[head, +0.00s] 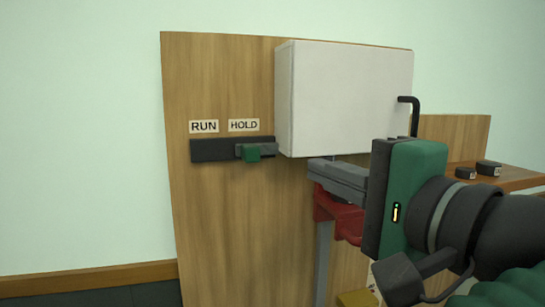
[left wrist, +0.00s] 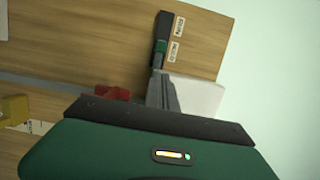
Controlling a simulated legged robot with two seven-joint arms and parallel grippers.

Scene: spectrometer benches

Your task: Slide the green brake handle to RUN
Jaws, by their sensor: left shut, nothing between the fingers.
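The green brake handle (head: 250,153) sits on a dark horizontal slot plate (head: 213,150) on the wooden panel. It is at the right end of the plate, below the HOLD label (head: 243,125); the RUN label (head: 203,126) is to its left. My left gripper (head: 318,168) is shut and empty, to the right of the handle and apart from it in the head view, below the white box. In the left wrist view the handle (left wrist: 161,47) shows just beyond the shut fingertips (left wrist: 160,76); the exact gap is unclear. My right gripper is not in view.
A white box (head: 350,95) juts from the panel above my fingers, with a black bent lever (head: 413,115) at its right. A red part (head: 338,212) is below my fingers. A shelf at right (head: 520,176) holds dark round pieces. Left of the handle is clear.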

